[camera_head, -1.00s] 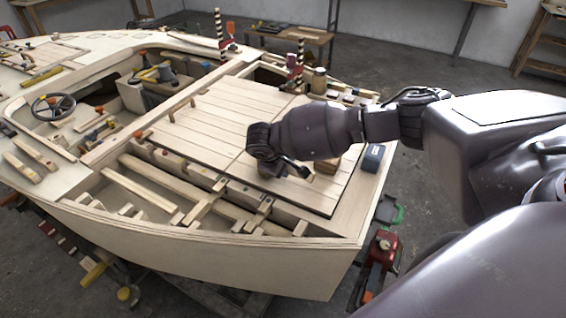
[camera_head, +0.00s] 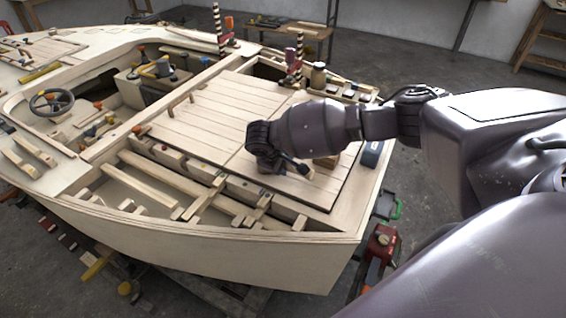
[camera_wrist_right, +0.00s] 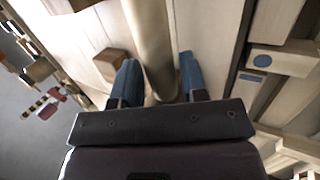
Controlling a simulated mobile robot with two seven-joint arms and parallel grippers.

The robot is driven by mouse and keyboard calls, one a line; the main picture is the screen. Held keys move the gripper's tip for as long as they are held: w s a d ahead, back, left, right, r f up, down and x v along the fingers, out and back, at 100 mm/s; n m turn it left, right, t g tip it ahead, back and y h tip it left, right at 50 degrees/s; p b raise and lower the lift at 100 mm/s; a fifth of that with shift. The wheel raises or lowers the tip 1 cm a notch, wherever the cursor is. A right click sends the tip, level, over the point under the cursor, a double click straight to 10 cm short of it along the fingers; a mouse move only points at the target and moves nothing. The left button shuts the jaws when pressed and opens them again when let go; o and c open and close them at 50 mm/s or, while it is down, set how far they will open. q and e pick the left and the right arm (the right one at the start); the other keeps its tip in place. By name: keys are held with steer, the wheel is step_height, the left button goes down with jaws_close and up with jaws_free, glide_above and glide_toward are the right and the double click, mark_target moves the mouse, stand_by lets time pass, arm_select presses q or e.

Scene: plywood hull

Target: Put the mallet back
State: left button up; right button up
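My right gripper (camera_wrist_right: 160,75) has its two blue fingers on either side of a thick round wooden handle (camera_wrist_right: 152,45), which fills the gap between them. The handle looks like the mallet's; no mallet head is visible. In the head view my right gripper (camera_head: 285,166) hangs low over the planked deck panel (camera_head: 215,110), near its right part. My own wrist hides most of the grip there, and whether the handle touches the deck cannot be told. My left gripper is not in view.
A wooden block (camera_wrist_right: 103,65) lies beside the left finger in the wrist view. Striped posts (camera_head: 298,55) rise behind the panel. Open frames (camera_head: 190,195) lie in front. The panel's left part is mostly clear.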

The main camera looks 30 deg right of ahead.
steer(key=o, duration=0.3)
steer(key=p+v, duration=0.1)
steer(key=v, duration=0.9)
steer(key=shift+a+r+p, duration=0.15)
steer(key=shift+r+p, duration=0.25)
steer(key=shift+s, duration=0.1)
steer(key=shift+a, duration=0.1)
